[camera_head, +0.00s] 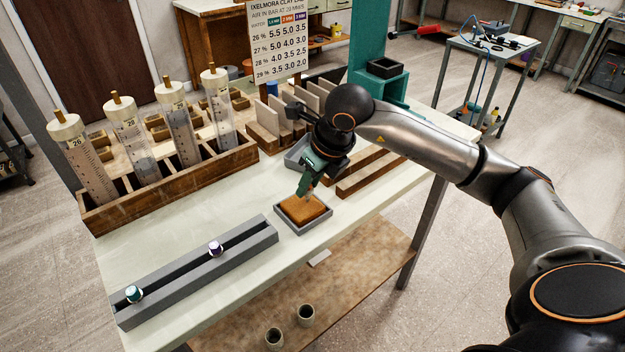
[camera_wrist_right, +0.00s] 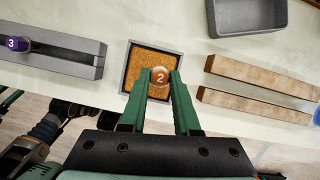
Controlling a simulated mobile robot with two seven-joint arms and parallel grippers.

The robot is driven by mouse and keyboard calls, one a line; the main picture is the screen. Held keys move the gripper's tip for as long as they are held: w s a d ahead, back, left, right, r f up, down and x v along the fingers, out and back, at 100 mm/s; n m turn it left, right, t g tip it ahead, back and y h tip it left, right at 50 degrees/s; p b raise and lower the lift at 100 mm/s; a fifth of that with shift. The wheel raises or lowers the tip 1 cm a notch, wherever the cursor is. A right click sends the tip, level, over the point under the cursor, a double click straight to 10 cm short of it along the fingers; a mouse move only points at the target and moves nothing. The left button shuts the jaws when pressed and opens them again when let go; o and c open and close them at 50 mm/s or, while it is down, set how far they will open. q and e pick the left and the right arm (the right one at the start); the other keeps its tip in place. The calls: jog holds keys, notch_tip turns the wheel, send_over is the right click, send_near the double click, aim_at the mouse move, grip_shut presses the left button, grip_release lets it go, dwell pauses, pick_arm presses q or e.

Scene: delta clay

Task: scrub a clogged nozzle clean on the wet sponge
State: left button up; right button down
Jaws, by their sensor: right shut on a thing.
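My right gripper (camera_head: 304,194) points down over the brown sponge (camera_head: 301,211), which lies in a small grey tray (camera_head: 304,231). In the wrist view its two green fingers (camera_wrist_right: 160,80) are shut on a round, pale nozzle marked 2 (camera_wrist_right: 160,77), with orange on its cap. The nozzle is over the near right part of the sponge (camera_wrist_right: 142,68); I cannot tell whether it touches. A purple nozzle marked 3 (camera_head: 216,248) and a teal nozzle (camera_head: 134,294) stand in the slotted grey rail (camera_head: 190,281).
Wooden strips (camera_head: 371,173) lie right of the sponge tray, and a grey bin (camera_head: 295,153) stands behind. A wooden rack (camera_head: 170,190) with clear tubes fills the back left. A chart (camera_head: 279,42) stands behind. The pale tabletop (camera_head: 235,205) is free between rack and rail.

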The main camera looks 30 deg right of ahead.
jog(key=shift+w+a+f, duration=0.1)
jog(key=shift+a+f, duration=0.1)
jog(key=shift+a, duration=1.6)
jog(key=shift+d, duration=0.1)
jog(key=shift+s+d+f+b, duration=0.1)
jog(key=shift+d+b, duration=0.35)
jog(key=shift+d, duration=0.65)
jog(key=shift+s+d+f+b, duration=0.1)
jog(key=shift+d+b, duration=0.35)
jog(key=shift+d, duration=0.6)
jog(key=shift+a, duration=0.1)
jog(key=shift+s+a, duration=0.2)
jog(key=shift+a, duration=0.5)
jog(key=shift+s+a, duration=0.2)
jog(key=shift+a, duration=0.55)
jog(key=shift+s+a, duration=0.2)
jog(key=shift+a, duration=0.5)
jog(key=shift+f, duration=0.1)
